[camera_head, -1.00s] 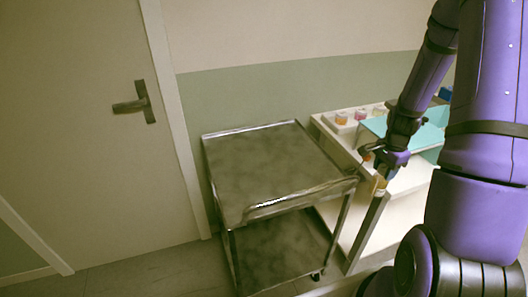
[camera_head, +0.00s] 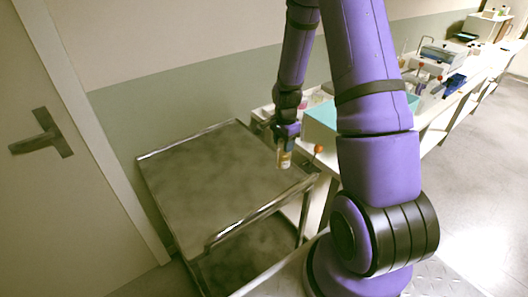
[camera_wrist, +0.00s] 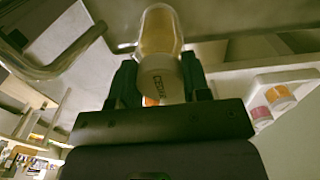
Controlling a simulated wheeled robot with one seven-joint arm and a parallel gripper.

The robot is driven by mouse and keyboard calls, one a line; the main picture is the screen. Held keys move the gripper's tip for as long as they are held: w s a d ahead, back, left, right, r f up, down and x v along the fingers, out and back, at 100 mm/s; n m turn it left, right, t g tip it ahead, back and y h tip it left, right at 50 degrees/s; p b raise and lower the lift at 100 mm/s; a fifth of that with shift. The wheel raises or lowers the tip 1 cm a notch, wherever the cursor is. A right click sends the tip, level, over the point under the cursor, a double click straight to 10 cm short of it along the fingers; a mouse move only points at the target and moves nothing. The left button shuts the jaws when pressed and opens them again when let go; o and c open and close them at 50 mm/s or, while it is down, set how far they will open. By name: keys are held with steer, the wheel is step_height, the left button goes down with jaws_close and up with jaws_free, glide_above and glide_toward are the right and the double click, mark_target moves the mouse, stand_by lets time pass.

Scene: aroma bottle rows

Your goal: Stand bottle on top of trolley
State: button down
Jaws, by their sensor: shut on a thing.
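The trolley (camera_head: 205,185) is a metal cart with a flat, empty top and a lower shelf, left of my arm in the head view. My gripper (camera_head: 285,143) is shut on a small bottle (camera_head: 284,158) with amber contents, which hangs below the fingers near the trolley's right edge. The bottle (camera_wrist: 160,35) also shows between the two fingers in the wrist view, its pale cap towards the gripper. Whether the bottle is over the trolley top or just beside it I cannot tell.
A white bench (camera_head: 450,110) with a teal box (camera_head: 320,118) and other items stands right of the trolley. A door (camera_head: 60,170) is at left. Small jars (camera_wrist: 278,96) show in the wrist view.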

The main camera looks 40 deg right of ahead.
steer(key=w+a+f, duration=0.3)
steer(key=a+f, duration=0.1)
steer(key=shift+w+a, duration=0.25)
steer(key=shift+w, duration=0.05)
steer(key=shift+f, duration=0.1)
steer(key=c, duration=0.6)
jaws_free()
